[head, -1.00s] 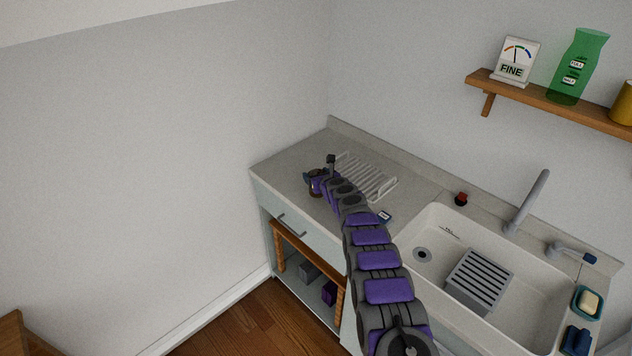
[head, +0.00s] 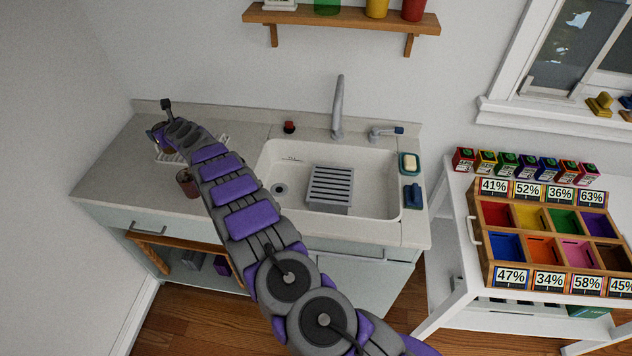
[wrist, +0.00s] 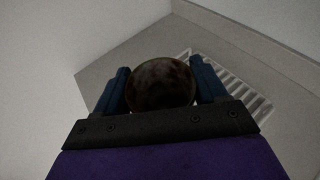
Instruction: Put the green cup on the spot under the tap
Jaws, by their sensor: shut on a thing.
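My gripper (wrist: 163,88) is shut on a round, dark brown-looking thing (wrist: 160,82), seen from above between its blue fingers in the wrist view. It looks like a cup, but the dim picture shows no green on it. In the head view, my gripper (head: 158,138) is at the counter's back left, by the drying rack, mostly hidden by my arm. The grey tap (head: 338,105) rises behind the white sink (head: 380,190). A slatted grey stand (head: 330,186) sits in the sink, in front of the tap.
A dark reddish cup (head: 187,184) stands on the counter (head: 115,180) beside my arm. The white drying rack (head: 172,157) is partly hidden. A soap dish (head: 409,164) is right of the sink. A green vessel (head: 327,5) is on the wall shelf (head: 340,17).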

